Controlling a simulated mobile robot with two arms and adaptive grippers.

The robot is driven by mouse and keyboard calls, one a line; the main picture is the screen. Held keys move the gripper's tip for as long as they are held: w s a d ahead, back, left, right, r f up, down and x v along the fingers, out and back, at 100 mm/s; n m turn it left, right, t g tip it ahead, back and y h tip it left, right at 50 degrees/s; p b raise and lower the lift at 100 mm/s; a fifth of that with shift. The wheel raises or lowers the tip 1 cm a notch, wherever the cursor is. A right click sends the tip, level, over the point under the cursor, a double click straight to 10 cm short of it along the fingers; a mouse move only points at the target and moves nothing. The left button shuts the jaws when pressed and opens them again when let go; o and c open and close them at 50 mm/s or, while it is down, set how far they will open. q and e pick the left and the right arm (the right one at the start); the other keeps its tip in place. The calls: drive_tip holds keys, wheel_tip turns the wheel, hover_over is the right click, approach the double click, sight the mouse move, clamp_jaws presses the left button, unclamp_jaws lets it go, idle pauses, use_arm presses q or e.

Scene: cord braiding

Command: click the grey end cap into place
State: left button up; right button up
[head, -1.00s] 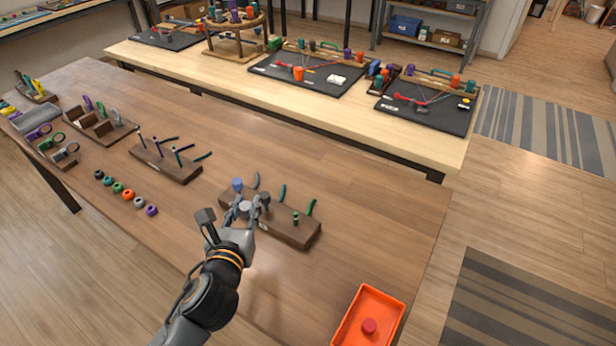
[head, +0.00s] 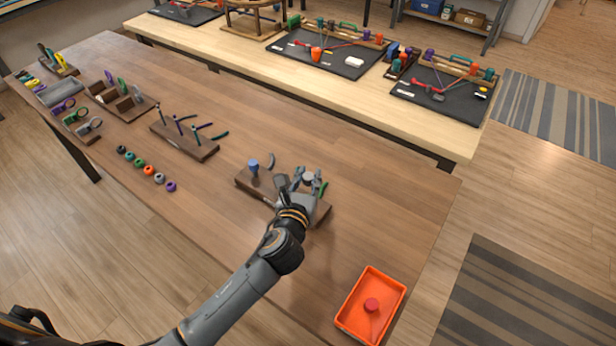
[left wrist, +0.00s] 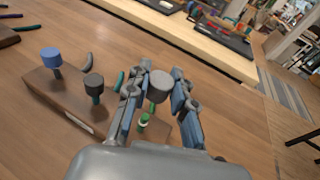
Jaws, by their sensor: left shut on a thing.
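My left gripper (head: 307,176) is shut on the grey end cap (left wrist: 160,85), a short grey cylinder between the fingertips in the left wrist view. It holds the cap above the right part of a dark wooden block (head: 244,180). A green cord end (left wrist: 146,119) stands on the block just below the cap; I cannot tell whether they touch. A blue cap (left wrist: 50,57) sits on the block's left post, also in the head view (head: 253,165). A dark grey cap (left wrist: 94,80) sits on the middle post. My right gripper is not in view.
A rack of tools (head: 190,140) and a row of coloured rings (head: 148,170) are to the left. The table right of the block is clear.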

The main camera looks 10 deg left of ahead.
use_arm(q)
drive_tip(key=shift+f+b, duration=2)
drive_tip(key=shift+f, duration=0.55)
drive_tip(key=shift+p, duration=0.35)
drive_tip(key=shift+c, duration=0.2)
clamp_jaws()
drive_tip(key=shift+f+b, duration=0.5)
drive_tip(key=shift+f, duration=0.45)
